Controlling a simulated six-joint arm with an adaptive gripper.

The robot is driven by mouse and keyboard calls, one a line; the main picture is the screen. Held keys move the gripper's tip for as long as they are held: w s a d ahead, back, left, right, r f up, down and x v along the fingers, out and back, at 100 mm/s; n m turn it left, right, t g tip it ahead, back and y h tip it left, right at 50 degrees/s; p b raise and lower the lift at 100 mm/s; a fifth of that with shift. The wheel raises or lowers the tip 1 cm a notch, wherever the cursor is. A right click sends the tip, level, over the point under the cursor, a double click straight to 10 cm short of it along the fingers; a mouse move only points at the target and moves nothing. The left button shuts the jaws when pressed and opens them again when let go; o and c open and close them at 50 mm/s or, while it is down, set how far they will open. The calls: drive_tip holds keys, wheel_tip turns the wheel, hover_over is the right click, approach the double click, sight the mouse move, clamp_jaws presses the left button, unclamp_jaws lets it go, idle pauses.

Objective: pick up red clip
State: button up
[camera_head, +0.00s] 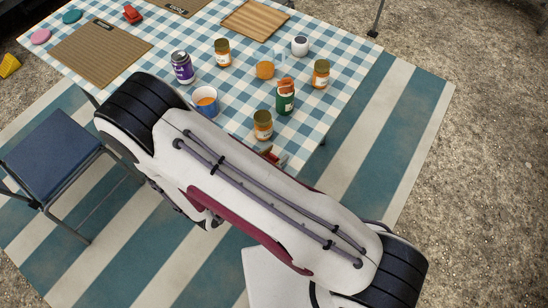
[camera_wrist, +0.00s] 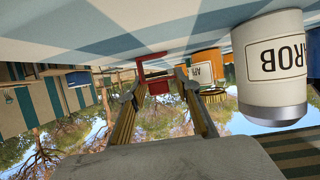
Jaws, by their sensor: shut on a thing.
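My gripper (camera_wrist: 157,84) is shut on the red clip (camera_wrist: 154,76), which sits between its two fingertips in the wrist view. That view is upside down, with the checked tabletop along its top. The clip's far end is close to the cloth; I cannot tell whether it touches. In the head view, small red and grey parts (camera_head: 270,153) show at the table's near edge, just past my arm, which hides most of that spot. I cannot make out the clip clearly there.
In the head view, a brown-lidded jar (camera_head: 263,126), green jar (camera_head: 286,100) and blue cup (camera_head: 205,102) stand nearby. Another red object (camera_head: 132,14) lies far left.

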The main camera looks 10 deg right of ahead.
sight(273, 155)
drive_tip(key=shift+r, duration=0.1)
drive_tip(key=shift+r, duration=4.9)
drive_tip(key=shift+r, duration=0.1)
